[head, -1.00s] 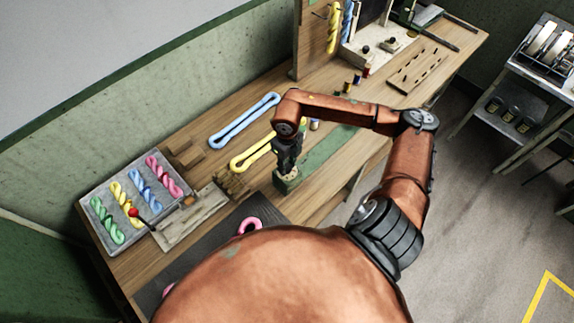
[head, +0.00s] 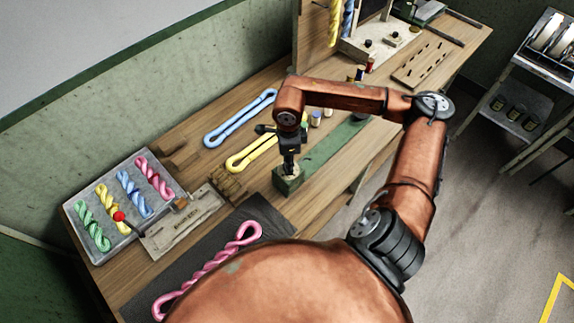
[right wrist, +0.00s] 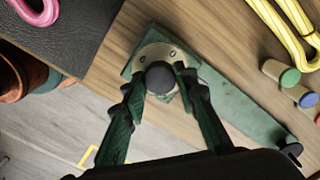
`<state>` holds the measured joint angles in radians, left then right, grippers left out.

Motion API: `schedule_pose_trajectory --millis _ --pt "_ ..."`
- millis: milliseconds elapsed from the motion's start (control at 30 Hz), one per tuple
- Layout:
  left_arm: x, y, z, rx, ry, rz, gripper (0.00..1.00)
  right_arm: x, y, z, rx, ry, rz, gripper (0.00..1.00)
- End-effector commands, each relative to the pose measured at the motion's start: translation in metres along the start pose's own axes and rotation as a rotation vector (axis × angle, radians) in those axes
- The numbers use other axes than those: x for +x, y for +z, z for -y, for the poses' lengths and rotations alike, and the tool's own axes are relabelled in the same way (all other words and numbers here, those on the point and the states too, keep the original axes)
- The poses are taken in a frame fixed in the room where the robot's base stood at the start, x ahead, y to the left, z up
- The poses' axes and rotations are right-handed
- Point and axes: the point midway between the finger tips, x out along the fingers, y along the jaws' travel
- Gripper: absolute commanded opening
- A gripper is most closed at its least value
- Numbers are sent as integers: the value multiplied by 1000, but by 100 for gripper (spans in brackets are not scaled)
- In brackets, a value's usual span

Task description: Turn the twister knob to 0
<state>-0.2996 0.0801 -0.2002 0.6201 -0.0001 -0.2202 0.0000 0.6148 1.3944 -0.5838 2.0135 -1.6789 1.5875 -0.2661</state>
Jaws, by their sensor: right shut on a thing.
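The twister is a long green base (head: 331,146) on the bench, with a pale round dial plate (head: 289,173) at its near end. In the right wrist view, a dark round knob (right wrist: 160,77) sits over the pale dial plate (right wrist: 152,52). My right gripper (right wrist: 162,80) is shut on the knob, one finger on each side. In the head view, my right gripper (head: 289,166) points down at the dial plate and hides the knob. Small marks show on the plate, but no number is readable. My left gripper is in neither view.
A twisted pink skein (head: 208,266) lies on a dark mat (head: 240,222). Yellow (head: 250,155) and blue (head: 238,119) loops lie behind the twister. A grey tray (head: 75,211) of coloured skeins is at left. Small capped spools (right wrist: 290,77) stand beside the base.

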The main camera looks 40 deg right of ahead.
Motion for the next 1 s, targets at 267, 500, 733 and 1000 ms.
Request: schedule_pose_trajectory --millis 267,500,733,1000 --pt "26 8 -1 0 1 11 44 3 0 2 -263 -4 0 3" --pt "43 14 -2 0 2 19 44 2 0 1 -490 -3 0 3" --pt "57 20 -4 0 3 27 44 2 0 2 -708 -4 0 3" --pt "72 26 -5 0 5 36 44 2 1 1 -965 -4 0 3"
